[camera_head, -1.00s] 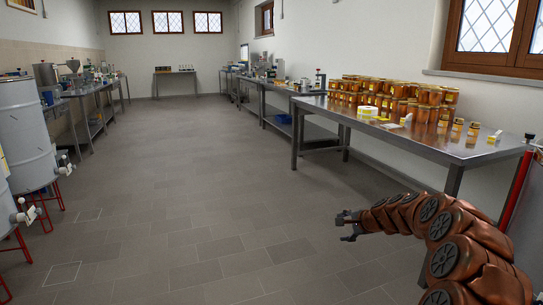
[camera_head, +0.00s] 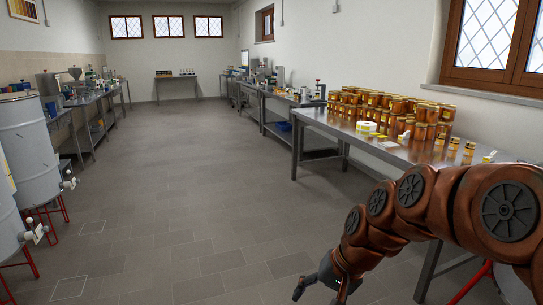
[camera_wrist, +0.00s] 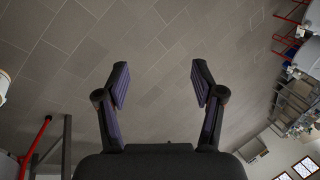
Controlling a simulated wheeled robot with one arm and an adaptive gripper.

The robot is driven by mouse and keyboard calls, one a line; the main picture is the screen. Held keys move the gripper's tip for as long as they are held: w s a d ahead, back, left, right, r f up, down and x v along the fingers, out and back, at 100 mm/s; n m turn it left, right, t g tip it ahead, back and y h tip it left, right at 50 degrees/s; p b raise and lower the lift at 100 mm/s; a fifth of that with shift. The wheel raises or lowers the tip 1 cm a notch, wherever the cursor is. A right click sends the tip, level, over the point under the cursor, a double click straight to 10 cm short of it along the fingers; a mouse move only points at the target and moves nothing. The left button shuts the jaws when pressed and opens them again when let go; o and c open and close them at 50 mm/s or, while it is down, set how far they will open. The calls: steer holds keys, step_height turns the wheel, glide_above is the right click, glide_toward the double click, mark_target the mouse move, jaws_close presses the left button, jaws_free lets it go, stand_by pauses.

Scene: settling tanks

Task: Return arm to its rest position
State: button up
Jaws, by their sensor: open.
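My gripper (camera_head: 322,289) is at the lower right of the head view, at the end of my copper-coloured arm, over the bare floor. The arm comes in from the right edge and bends down to the gripper. In the wrist view, the two dark fingers of the gripper (camera_wrist: 160,85) stand wide apart. Nothing is between them but grey floor tiles in the background. The gripper is open and empty, apart from any object.
A metal table (camera_head: 393,153) with many honey jars (camera_head: 385,105) stands at the right, partly hidden by my arm. Grey tanks (camera_head: 28,150) on red stands are at the left. A workbench (camera_head: 268,127) runs along the right wall. The middle floor is clear.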

steer(key=s+d+r+n+g+h+p, duration=0.1)
steer(key=s+d+p, duration=0.1)
steer(key=s, duration=0.6)
steer(key=s+d+r+n+g+h+p, duration=0.1)
steer(key=s+d+r+h+p, duration=0.1)
steer(key=s, duration=0.6)
steer(key=s+d+r+n+g+h+p, duration=0.1)
steer(key=s+d+r+p, duration=0.1)
steer(key=s+d, duration=0.3)
steer(key=s+p, duration=0.1)
steer(key=s, duration=0.2)
steer(key=shift+s+h, duration=0.2)
steer(key=shift+h, duration=0.1)
